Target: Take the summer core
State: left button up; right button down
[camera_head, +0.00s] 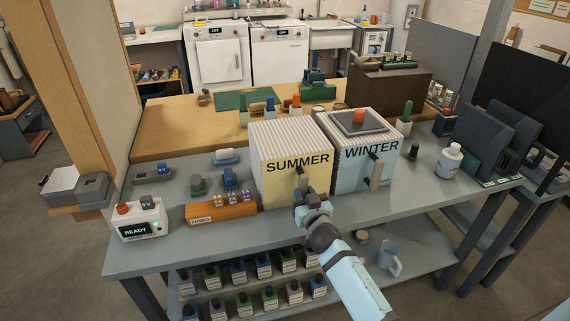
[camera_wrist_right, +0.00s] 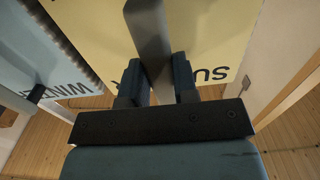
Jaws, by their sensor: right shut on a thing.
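The summer core is a yellow-fronted box (camera_head: 281,184) with a ribbed pale top, marked SUMMER. It stands upright on the grey bench and fills the upper part of the right wrist view (camera_wrist_right: 205,25). A grey upright handle (camera_wrist_right: 147,30) is on its front. My right gripper (camera_head: 302,190) is at the front of the summer core, shut on that handle, with one finger on each side in the right wrist view (camera_wrist_right: 158,82). The winter core (camera_head: 352,178), light blue, stands just to the right, with a grey slab and an orange knob on top. My left gripper is not in view.
The grey bench (camera_head: 160,258) carries a READY box (camera_head: 140,222), an orange FUSES holder (camera_head: 222,213) and a white bottle (camera_head: 449,162). A lower shelf holds several labelled bottles and a jug (camera_head: 389,258). A wooden table (camera_head: 170,130) stands behind.

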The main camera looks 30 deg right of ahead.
jog(key=shift+r+p, duration=1.85)
jog(key=shift+r, duration=0.4)
notch_tip(320, 180, up, 12)
jog(key=p, duration=1)
jog(key=shift+p, duration=0.4)
notch_tip(320, 180, up, 8)
jog(key=p, duration=0.2)
send_over(305, 182)
jog(key=shift+s+a, duration=0.1)
jog(key=shift+s, duration=0.05)
